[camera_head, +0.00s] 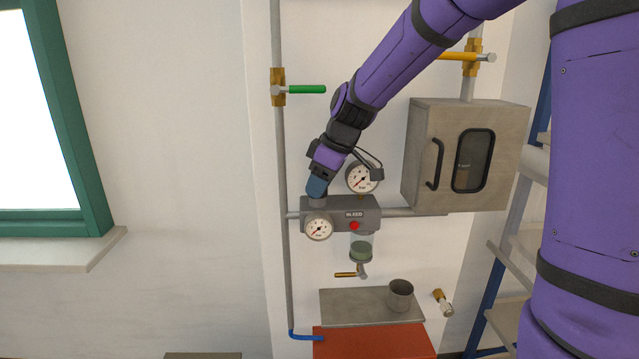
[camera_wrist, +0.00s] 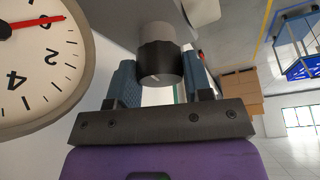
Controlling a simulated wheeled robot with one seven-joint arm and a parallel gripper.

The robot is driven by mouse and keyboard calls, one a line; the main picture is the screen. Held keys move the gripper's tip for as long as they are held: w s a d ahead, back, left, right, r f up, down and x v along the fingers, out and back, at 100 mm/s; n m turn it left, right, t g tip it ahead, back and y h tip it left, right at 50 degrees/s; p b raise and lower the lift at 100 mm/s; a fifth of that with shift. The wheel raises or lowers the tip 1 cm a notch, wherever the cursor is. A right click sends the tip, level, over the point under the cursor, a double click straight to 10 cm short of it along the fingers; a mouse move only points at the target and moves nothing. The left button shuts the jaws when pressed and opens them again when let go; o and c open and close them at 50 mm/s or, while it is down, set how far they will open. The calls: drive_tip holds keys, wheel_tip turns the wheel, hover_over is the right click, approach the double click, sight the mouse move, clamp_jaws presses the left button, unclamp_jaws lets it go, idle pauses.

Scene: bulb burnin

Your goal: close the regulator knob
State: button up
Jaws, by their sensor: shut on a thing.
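The regulator knob (camera_wrist: 160,58) is a dark ribbed cap on a grey stem. In the wrist view it sits between the two blue fingers of my gripper (camera_wrist: 159,78), which is shut on it. In the head view my gripper (camera_head: 316,187) comes down from above onto the left end of the grey regulator body (camera_head: 368,213), and its fingers mostly hide the knob there. A white gauge (camera_head: 319,229) hangs on the front of the body below the knob. A second gauge (camera_head: 362,178) stands above the body, and a red button (camera_head: 354,226) is on its front.
A gauge face (camera_wrist: 38,62) is close to my gripper's left in the wrist view. A grey cabinet (camera_head: 466,155) is to the right. A green-handled valve (camera_head: 305,89) is on the left pipe. A metal cup (camera_head: 400,295) stands below.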

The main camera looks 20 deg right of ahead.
drive_tip(key=shift+n, duration=0.4)
drive_tip(key=o, duration=0.9)
drive_tip(key=v, duration=1)
drive_tip(key=shift+d+r, duration=0.2)
drive_tip(key=shift+r, duration=0.2)
